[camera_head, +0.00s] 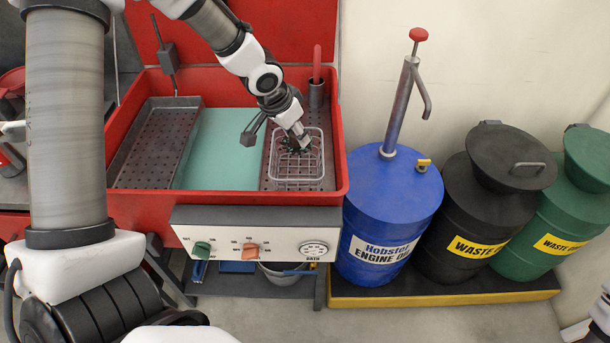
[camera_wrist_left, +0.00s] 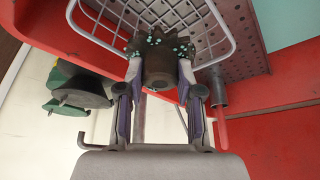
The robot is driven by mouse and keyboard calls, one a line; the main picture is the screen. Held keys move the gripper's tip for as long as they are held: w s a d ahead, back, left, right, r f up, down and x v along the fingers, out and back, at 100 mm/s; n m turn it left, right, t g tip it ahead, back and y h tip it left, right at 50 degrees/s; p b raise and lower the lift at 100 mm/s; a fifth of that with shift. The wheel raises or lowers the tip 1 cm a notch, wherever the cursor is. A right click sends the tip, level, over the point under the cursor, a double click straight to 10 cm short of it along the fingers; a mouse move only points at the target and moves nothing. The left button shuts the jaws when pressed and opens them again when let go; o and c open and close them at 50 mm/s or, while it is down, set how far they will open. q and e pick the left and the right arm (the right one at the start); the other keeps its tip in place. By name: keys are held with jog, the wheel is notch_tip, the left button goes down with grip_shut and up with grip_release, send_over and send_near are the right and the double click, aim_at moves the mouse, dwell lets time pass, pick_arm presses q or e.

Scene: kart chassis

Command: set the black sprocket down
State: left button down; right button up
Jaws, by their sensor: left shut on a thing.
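The black sprocket (camera_wrist_left: 158,62) is toothed, with teal specks on its teeth, and has a dark hub. My left gripper (camera_wrist_left: 160,78) is shut on its hub in the left wrist view. In the head view the left gripper (camera_head: 299,137) points down with the sprocket (camera_head: 296,146) at the wire basket (camera_head: 298,184). The basket stands at the right end of the red wash tank (camera_head: 342,165). I cannot tell whether the sprocket touches the basket. A small part of what looks like my right arm shows at the lower right edge of the head view; its gripper is not visible.
Teal liquid (camera_head: 222,150) fills the tank's middle, with a perforated tray (camera_head: 155,143) at its left. A red-handled tool (camera_head: 317,75) stands in a holder behind the basket. A blue oil drum (camera_head: 385,215), a black waste drum (camera_head: 462,215) and a green one (camera_head: 565,205) stand at right.

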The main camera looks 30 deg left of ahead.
aim_at(286, 150)
pick_arm(q)
notch_tip(286, 150, down, 11)
jog(key=b, duration=0.7)
jog(key=shift+s+r, duration=0.1)
jog(key=shift+r, duration=0.1)
jog(key=shift+f, duration=0.15)
jog(key=c, duration=0.7)
grip_release()
jog(key=shift+c, duration=0.2)
jog(key=shift+r+p, duration=0.3)
jog(key=shift+r, duration=0.3)
jog(key=p+v, duration=0.2)
jog(key=v, duration=0.9)
jog(key=shift+s, duration=0.25)
